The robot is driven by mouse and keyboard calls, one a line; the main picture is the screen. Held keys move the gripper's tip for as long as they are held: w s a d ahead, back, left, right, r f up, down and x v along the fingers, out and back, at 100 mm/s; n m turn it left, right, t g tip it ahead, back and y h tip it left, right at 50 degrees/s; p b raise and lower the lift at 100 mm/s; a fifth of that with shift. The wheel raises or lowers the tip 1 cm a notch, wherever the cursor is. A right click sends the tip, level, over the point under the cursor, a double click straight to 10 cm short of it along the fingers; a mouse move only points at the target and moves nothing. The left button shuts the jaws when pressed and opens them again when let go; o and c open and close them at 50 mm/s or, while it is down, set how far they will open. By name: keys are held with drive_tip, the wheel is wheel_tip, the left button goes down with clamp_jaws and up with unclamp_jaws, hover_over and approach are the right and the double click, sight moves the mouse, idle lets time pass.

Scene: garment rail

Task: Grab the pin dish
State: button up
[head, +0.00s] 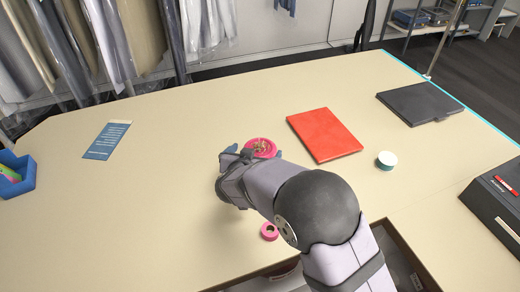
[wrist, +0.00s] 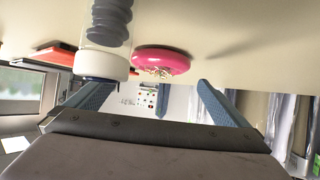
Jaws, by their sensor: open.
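The pin dish (head: 262,145) is a round pink dish with small gold-coloured pins, on the beige table near its middle. In the wrist view the pink dish (wrist: 160,57) shows ahead of the fingers, with the pins at its edge. My gripper (head: 253,152) is open and empty at the dish; blue fingertips show on its left and right in the head view. In the wrist view my gripper (wrist: 157,86) has its fingers spread wide, with the dish between their lines. My wrist hides part of the near side. Contact cannot be told.
A pink ring (head: 269,231) lies nearer. A blue card (head: 107,140) and blue bin (head: 17,174) are left. A dark folder (head: 420,103) is at the back right.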

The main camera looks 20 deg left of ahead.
sight(259, 149)
drive_tip(key=shift+f+p+x, duration=0.2)
drive_tip(key=shift+p+x, duration=0.45)
drive_tip(key=shift+x, duration=1.8)
drive_tip(key=shift+s, duration=0.1)
drive_tip(key=c, duration=1)
drive_tip(key=shift+r, duration=0.2)
wheel_tip(259, 149, up, 10)
drive_tip(key=shift+f, duration=0.1)
